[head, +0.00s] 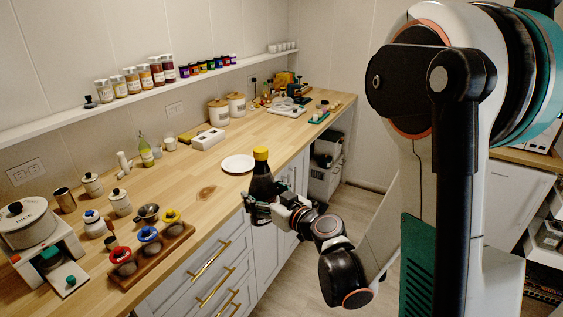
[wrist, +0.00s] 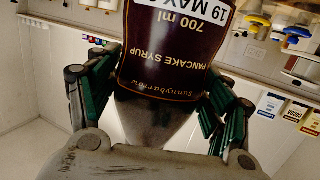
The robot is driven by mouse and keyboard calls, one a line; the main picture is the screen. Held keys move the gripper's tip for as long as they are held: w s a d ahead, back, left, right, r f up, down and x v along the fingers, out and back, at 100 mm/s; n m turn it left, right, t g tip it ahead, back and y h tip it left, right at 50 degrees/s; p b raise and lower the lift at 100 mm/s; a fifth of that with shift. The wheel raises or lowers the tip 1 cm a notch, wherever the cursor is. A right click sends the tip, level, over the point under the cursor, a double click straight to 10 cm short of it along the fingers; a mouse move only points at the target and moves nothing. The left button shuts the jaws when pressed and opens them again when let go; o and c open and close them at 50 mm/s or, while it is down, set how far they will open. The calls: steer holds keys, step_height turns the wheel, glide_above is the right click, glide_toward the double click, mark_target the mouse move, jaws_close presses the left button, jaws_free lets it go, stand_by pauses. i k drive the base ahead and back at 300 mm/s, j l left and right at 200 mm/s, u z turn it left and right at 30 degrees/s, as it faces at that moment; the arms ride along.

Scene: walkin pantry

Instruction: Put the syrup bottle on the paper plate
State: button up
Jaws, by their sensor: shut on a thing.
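The syrup bottle (head: 262,178) is dark with a yellow cap and stands upright in my gripper (head: 262,207), in front of the counter's edge in the head view. In the wrist view the bottle (wrist: 175,45) shows a dark label reading "Pancake Syrup", upside down. My gripper's green-padded fingers (wrist: 160,100) are shut on it from both sides. The white paper plate (head: 238,164) lies flat and empty on the wooden counter, just behind and left of the bottle in the head view. The bottle's lower part is partly hidden by my gripper.
The wooden counter (head: 205,190) is clear around the plate's left side. A white box (head: 206,139) and a green-yellow bottle (head: 145,151) stand behind it. A wooden rack with colored-top jars (head: 150,250) is at the front left. Drawers with brass handles (head: 210,262) lie below the edge.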

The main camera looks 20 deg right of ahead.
mark_target(239, 165)
steer(key=i+j+z, duration=0.1)
steer(key=z, duration=0.35)
steer(key=j+z, duration=0.1)
steer(key=z, duration=0.4)
steer(key=i+j+z, duration=0.1)
steer(key=z, duration=0.35)
steer(key=i+j, duration=0.1)
steer(key=j, duration=0.4)
steer(key=i+j, duration=0.1)
steer(key=j, duration=0.4)
steer(key=i+j, duration=0.1)
steer(key=j, duration=0.45)
steer(key=z, duration=0.05)
